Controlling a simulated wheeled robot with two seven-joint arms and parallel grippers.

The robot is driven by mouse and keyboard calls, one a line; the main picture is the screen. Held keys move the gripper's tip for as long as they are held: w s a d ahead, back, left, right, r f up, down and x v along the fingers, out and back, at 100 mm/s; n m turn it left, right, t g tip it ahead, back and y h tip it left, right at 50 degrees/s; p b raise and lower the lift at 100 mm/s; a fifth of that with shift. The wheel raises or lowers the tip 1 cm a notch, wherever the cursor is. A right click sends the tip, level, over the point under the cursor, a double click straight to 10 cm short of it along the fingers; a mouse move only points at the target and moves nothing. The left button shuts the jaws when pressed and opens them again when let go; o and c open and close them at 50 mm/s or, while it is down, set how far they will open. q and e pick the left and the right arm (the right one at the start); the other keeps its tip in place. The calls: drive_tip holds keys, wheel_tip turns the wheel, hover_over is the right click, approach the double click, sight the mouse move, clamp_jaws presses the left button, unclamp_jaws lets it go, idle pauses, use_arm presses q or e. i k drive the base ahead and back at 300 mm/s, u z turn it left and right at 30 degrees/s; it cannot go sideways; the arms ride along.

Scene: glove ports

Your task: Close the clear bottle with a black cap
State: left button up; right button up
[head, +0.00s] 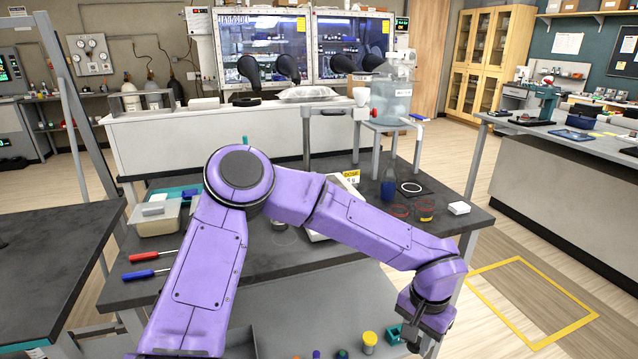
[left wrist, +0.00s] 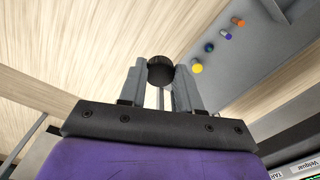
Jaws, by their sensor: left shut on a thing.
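My left gripper (head: 414,345) hangs low at the bottom right of the head view, beyond the front edge of the dark bench. In the left wrist view, its two grey fingers (left wrist: 160,82) are shut on a round black cap (left wrist: 160,68), held at the fingertips. I cannot pick out the clear bottle for certain. A clear round outline (head: 284,236) shows on the bench beside my purple arm, which covers part of the bench. My right gripper is not in view.
A grey surface at the lower front carries several small coloured pieces, including a yellow one (head: 369,339). Red (head: 140,256) and blue (head: 140,275) screwdrivers lie at the bench's left.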

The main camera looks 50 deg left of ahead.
sight(389, 181)
drive_tip(key=u, duration=1.1)
